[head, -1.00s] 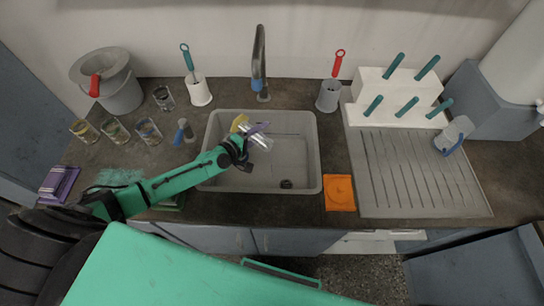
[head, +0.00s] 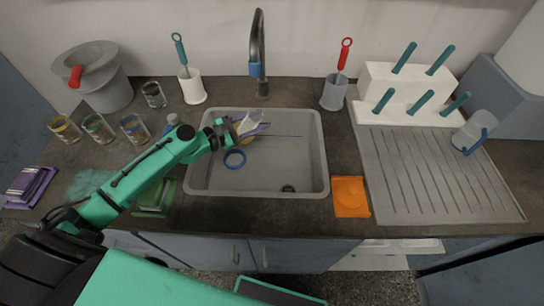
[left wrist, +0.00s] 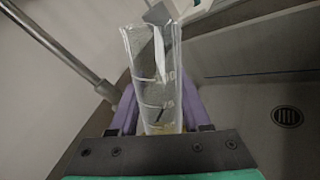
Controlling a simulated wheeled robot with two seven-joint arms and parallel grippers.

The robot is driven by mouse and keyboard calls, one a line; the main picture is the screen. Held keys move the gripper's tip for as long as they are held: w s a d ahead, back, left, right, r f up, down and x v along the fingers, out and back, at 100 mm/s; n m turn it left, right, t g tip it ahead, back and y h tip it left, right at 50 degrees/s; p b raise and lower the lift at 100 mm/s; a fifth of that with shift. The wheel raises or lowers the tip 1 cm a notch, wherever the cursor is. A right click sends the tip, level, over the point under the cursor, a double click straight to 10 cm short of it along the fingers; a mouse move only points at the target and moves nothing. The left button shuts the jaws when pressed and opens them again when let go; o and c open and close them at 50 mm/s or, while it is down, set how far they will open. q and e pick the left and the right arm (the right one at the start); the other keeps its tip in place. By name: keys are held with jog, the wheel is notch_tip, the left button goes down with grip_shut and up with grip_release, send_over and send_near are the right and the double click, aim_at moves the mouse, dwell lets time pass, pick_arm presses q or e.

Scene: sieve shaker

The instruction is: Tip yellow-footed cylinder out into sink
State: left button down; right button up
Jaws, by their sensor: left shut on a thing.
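My left gripper (head: 243,132) is over the back left part of the grey sink (head: 290,183). It is shut on the clear yellow-footed cylinder (head: 252,120), which is held with its clear end up and its yellow foot low by the fingers. In the left wrist view the graduated cylinder (left wrist: 154,75) stands between the purple fingers (left wrist: 160,115), its yellowish foot mostly hidden behind the gripper. I cannot tell whether anything is inside it. My right gripper is not in view.
The tap (head: 258,60) stands close behind the gripper. Several glasses (head: 99,127) and a grey bucket (head: 108,92) are at left. A draining board (head: 440,190) is at right. The sink's right half is clear.

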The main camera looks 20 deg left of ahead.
pick_arm(q)
notch_tip(320, 180, up, 8)
jog(key=w+a+n+h+p, duration=0.1)
jog(key=a+n+p, duration=0.1)
jog(key=n+p, duration=0.3)
jog(key=shift+t+p, duration=0.3)
jog(key=shift+a+r, duration=0.1)
